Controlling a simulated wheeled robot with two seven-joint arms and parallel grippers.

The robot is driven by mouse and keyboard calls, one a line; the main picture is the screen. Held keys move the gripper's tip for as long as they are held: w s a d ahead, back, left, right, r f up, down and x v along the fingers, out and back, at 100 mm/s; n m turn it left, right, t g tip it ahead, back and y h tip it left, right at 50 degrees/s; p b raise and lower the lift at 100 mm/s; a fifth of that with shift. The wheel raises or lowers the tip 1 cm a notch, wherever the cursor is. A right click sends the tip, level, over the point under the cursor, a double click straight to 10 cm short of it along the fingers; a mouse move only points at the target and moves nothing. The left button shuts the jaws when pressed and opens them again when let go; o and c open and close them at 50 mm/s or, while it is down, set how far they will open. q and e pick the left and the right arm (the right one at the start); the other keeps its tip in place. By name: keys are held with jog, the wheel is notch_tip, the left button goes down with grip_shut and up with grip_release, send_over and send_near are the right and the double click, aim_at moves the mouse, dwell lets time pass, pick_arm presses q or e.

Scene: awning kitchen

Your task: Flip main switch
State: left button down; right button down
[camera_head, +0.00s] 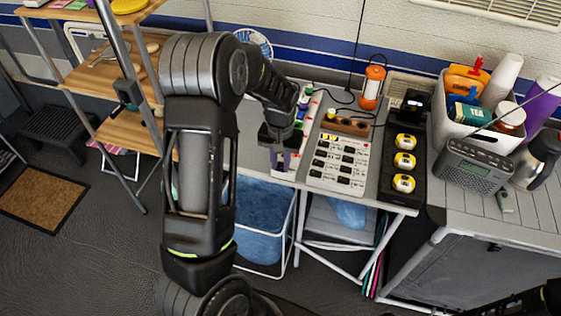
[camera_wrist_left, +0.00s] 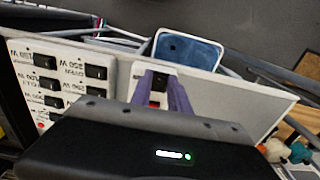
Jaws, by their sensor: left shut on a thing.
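My left gripper (camera_head: 281,158) reaches down over the front end of a narrow white power strip panel (camera_head: 286,177) on the grey table. In the left wrist view its two purple fingers (camera_wrist_left: 160,88) are closed around a small black and red switch (camera_wrist_left: 155,97) on a white panel (camera_wrist_left: 138,71), which appears to be the main switch. The gripper's body hides part of the panel. A wider white board with several black labelled switches (camera_head: 338,165) lies to the right; it also shows in the left wrist view (camera_wrist_left: 70,80). My right gripper is not in view.
A black tray with yellow round devices (camera_head: 404,161) and an orange lantern (camera_head: 371,87) stand right and behind. A blue-lined bin (camera_head: 262,208) sits below the table's front edge. A wooden shelf (camera_head: 135,137) stands left; a radio (camera_head: 474,167) is at right.

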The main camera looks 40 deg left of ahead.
pick_arm(q)
jog(key=shift+w+a+g+h, duration=0.15)
jog(key=shift+w+g+h, duration=0.15)
jog(key=shift+g, duration=0.6)
jog(key=shift+r+g+p, duration=0.1)
jog(key=shift+g+p, duration=0.2)
jog(key=shift+g, duration=0.2)
jog(key=c, duration=1.2)
grip_release()
jog(key=shift+c, duration=0.2)
jog(key=shift+w+r, duration=0.25)
jog(key=shift+r, duration=0.2)
jog(key=b+v, duration=0.2)
jog(key=v, duration=0.5)
